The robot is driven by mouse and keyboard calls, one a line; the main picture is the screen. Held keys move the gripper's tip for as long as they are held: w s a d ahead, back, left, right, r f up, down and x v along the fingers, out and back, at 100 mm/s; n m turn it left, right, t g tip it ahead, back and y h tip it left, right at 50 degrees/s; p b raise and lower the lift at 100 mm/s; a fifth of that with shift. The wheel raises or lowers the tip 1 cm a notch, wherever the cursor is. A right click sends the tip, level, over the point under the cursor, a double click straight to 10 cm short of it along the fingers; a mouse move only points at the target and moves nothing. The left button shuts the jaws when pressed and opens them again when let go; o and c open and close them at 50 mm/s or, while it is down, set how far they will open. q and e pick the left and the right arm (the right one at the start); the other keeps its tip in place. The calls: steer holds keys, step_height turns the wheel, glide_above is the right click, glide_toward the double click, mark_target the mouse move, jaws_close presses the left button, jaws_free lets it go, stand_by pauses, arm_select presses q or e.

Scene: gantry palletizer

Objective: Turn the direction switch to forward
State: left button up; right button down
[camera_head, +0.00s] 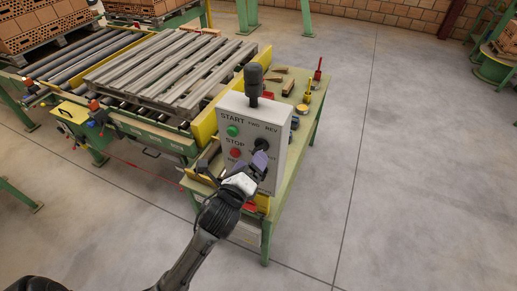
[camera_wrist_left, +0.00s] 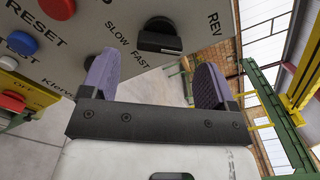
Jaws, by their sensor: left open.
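The direction switch (camera_head: 262,144) is a black knob under the FWD and REV labels on the grey control box (camera_head: 280,125). In the left wrist view the black switch (camera_wrist_left: 160,36) lies between the REV and SLOW FAST labels, with its lever just beyond my fingers. My left gripper (camera_head: 233,165) is open in front of the box's lower part. Its two purple fingers (camera_wrist_left: 157,80) stand wide apart with nothing between them, and appear apart from the switch. Which way the switch points is not clear. My right gripper is not in view.
A green START button (camera_head: 232,131) and red STOP button (camera_head: 235,153) sit left of the switch. A blue RESET button (camera_wrist_left: 22,42) is close by. The box stands on a green table (camera_head: 306,122) with tools, beside a conveyor carrying a pallet (camera_head: 165,65). Floor at right is clear.

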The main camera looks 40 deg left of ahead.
arm_select(q)
steer(key=shift+x, duration=2.75)
steer(key=c, duration=0.9)
